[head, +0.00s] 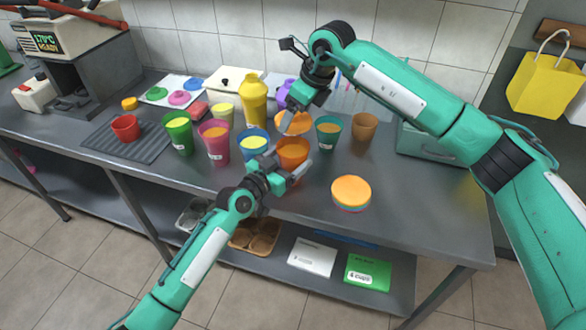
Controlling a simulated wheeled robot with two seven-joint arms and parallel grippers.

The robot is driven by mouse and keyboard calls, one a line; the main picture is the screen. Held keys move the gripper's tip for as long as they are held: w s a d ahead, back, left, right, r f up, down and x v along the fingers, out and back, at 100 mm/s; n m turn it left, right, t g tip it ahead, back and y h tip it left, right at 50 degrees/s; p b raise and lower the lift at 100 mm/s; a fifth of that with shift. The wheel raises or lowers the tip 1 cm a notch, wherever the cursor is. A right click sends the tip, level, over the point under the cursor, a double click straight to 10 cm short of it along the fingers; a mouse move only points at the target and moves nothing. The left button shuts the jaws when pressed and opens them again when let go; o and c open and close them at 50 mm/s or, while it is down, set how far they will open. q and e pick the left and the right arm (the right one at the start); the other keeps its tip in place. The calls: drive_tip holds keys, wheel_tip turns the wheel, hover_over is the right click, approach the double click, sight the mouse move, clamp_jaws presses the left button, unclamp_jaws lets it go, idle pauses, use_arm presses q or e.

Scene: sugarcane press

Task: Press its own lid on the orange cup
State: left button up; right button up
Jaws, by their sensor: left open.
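The orange cup (292,150) stands upright near the front middle of the table, with orange contents and no lid on it. My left gripper (285,172) is open at the near side of this cup, its fingers partly covering the cup's lower part. I cannot tell whether they touch it. An orange lid (297,122) shows just above and behind the cup, tilted, at the fingertips of my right gripper (287,121). The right fingers appear closed on its edge. A stack of round lids (351,191), orange on top, lies to the right of the cup.
A blue cup (254,145) stands close left of the orange cup, and a teal cup (328,133) close right. Pink (214,142) and green (178,133) cups stand farther left. A yellow bottle (253,102) is behind.

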sight(296, 138)
use_arm(q)
drive_tip(key=c, duration=1.1)
drive_tip(key=shift+c, duration=0.2)
use_arm(e)
drive_tip(key=shift+f, duration=2.45)
drive_tip(key=shift+f, duration=0.9)
drive_tip(key=shift+f, duration=0.7)
drive_tip(key=o, duration=0.9)
drive_tip(key=v, duration=1.2)
